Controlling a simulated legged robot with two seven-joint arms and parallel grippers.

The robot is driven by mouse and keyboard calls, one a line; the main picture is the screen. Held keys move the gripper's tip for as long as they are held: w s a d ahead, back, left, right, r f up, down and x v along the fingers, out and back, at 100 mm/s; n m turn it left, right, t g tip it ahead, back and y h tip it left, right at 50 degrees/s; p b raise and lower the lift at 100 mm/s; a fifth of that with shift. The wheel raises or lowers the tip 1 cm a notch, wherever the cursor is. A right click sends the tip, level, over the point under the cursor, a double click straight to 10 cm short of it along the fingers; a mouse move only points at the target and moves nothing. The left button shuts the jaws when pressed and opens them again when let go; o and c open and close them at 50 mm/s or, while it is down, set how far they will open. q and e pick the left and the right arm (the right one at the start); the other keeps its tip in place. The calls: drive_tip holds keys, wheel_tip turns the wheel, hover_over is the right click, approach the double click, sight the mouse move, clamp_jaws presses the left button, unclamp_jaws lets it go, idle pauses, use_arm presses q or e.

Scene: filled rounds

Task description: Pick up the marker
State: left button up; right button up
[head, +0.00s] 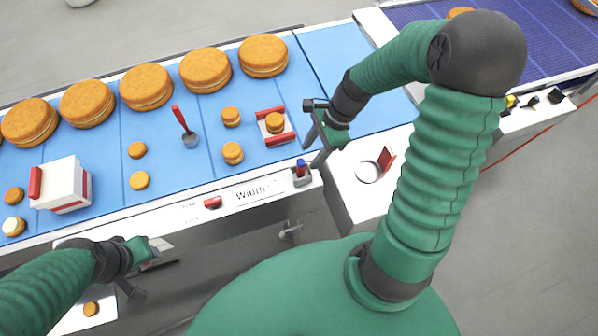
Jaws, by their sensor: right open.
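The marker (301,165) looks like a small upright piece, blue with a red part, in a grey holder (302,179) at the front edge of the conveyor, right of the "Width" label. My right gripper (311,155) is open. Its fingers point down just above and to the right of the marker, and I cannot tell whether they touch it. My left gripper (157,250) is low at the left, in front of the conveyor's front rail and far from the marker. Its fingers are too small and dark to tell open from shut.
The blue conveyor (170,135) carries several large round cakes (205,70) and smaller ones. A red-handled spoon (184,125), a white box (62,184) and a red-sided holder (287,137) lie on it. A red knob (213,202) is on the front rail. A red flap (386,159) stands right of the gripper.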

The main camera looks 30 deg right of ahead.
sight(301, 166)
drive_tip(key=x, duration=0.8)
drive_tip(key=shift+w+d+f+p, duration=0.2)
drive_tip(key=shift+w+d+p, duration=0.1)
drive_tip(key=shift+p, duration=0.1)
drive_tip(key=shift+w+a+f, duration=0.1)
drive_tip(key=shift+w+a, duration=0.1)
drive_tip(key=shift+w, duration=0.05)
drive_tip(key=shift+a, duration=0.1)
drive_tip(key=c, duration=1)
use_arm(q)
drive_tip(key=shift+w+d+r, duration=0.2)
drive_tip(key=shift+w+d, duration=0.15)
drive_tip(key=shift+w, duration=0.25)
use_arm(e)
drive_tip(key=shift+s, duration=0.1)
clamp_jaws()
drive_tip(key=shift+d, duration=0.25)
